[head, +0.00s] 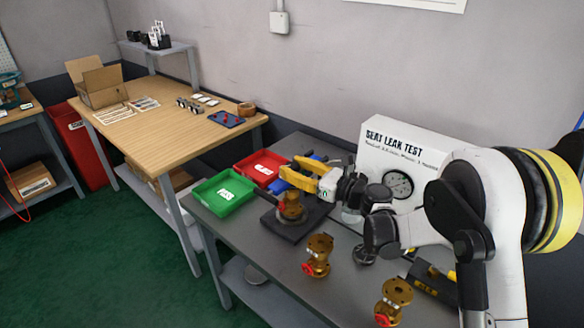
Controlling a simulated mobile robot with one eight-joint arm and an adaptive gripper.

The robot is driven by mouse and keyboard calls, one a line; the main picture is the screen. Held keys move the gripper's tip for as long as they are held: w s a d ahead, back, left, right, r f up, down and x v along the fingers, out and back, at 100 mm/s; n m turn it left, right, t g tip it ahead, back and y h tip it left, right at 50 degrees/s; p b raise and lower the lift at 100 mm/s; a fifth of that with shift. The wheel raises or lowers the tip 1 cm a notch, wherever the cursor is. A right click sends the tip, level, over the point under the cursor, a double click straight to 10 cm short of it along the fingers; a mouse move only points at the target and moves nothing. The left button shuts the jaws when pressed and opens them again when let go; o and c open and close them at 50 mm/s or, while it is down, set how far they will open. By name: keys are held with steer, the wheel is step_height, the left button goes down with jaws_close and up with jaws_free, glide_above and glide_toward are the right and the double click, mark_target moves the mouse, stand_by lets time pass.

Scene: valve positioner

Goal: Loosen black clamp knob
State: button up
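My gripper (276,164) has yellow fingers and reaches in from the right, pointing left above the black test fixture (283,226). Its two fingertips look apart, with no object clearly seen between them. A brass valve (291,207) stands upright on the fixture, just below the fingers. I cannot tell whether the gripper touches anything.
A green PASS tray (224,197) and a red tray (254,170) lie left of and behind the fixture. Two brass valves (318,256) (392,302) stand on the grey bench's front. A white SEAT LEAK TEST box (385,150) stands behind my arm. A wooden table (165,130) is at left.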

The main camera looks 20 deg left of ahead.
steer(key=shift+n+g, duration=0.7)
steer(key=shift+g, duration=0.4)
steer(key=o, duration=1.2)
steer(key=shift+d, duration=0.1)
steer(key=d, duration=0.3)
steer(key=s+d, duration=0.1)
steer(key=d, duration=0.3)
steer(key=s+d, duration=0.1)
steer(key=d, duration=0.3)
steer(key=shift+s+d, duration=0.2)
steer(key=shift+d, duration=0.05)
